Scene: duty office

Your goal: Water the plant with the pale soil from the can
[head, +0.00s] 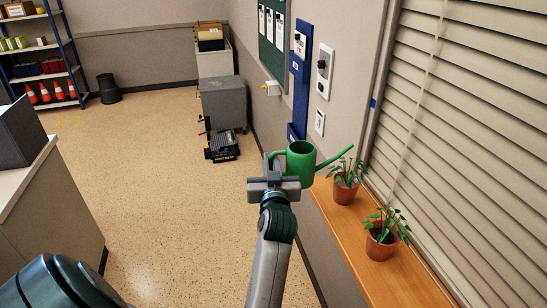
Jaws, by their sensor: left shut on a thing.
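A green watering can (301,162) is held in my left gripper (273,177), which is shut on its handle side. The far potted plant (346,191) stands in a terracotta pot on the wooden sill. The near potted plant (380,246) stands on the same sill, closer to me. Leaves partly cover the soil in both pots, and I cannot tell which soil is paler. No water shows at the spout. My right gripper is not in view.
The wooden sill (393,284) runs below the window blinds (470,130) on the right. A blue board (299,75) and wall boxes hang behind the can. A grey cabinet (223,105) stands further back. The floor to the left is mostly clear.

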